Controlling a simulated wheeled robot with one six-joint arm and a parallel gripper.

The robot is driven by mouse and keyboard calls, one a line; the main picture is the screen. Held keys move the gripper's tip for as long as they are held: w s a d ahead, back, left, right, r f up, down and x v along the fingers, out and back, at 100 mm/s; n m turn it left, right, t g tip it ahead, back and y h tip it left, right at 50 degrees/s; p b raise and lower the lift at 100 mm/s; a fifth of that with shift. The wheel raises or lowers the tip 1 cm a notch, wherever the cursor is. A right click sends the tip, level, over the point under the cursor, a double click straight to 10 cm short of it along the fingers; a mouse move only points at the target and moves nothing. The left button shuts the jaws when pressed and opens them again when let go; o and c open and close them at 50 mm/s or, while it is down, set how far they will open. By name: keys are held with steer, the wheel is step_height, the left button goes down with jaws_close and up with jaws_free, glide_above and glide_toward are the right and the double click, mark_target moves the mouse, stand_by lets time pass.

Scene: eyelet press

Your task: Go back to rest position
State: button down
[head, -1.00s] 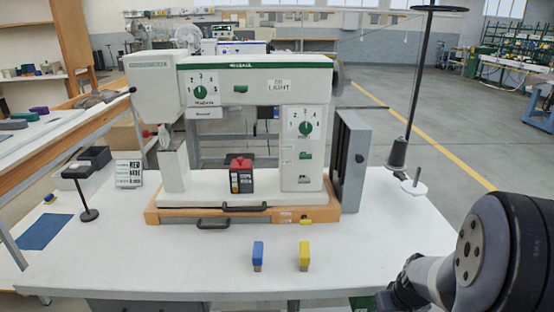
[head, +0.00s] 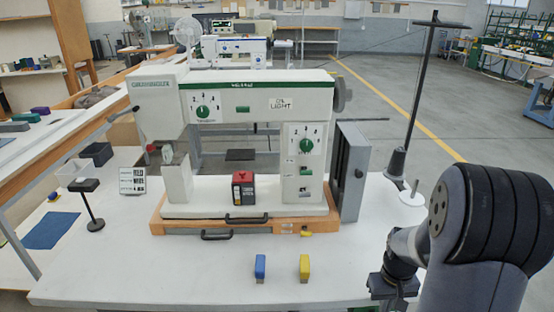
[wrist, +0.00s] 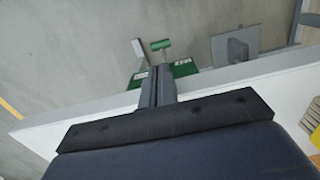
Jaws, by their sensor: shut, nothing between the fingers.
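My gripper (wrist: 157,75) is shut and empty. In the wrist view its narrow dark fingers point over the edge of the white table towards the grey floor. In the head view my arm stands at the right, with the dark end of the arm low by the table's right front. The white eyelet press (head: 250,96) stands on its orange base (head: 290,228) on the table (head: 130,270), left of my arm and clear of it. A red and black block (head: 243,190) sits on the press bed.
A blue block (head: 260,267) and a yellow block (head: 304,267) stand at the table's front. A black pole stand (head: 397,163) rises behind my arm. A small black stand (head: 92,205) is at left. Green objects (wrist: 185,68) lie below the table edge.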

step_height(320, 180, up, 9)
steer(key=a, duration=0.1)
steer(key=shift+s+r+p, duration=0.2)
steer(key=shift+s+p, duration=0.05)
steer(key=shift+p, duration=0.2)
steer(key=shift+a, duration=0.1)
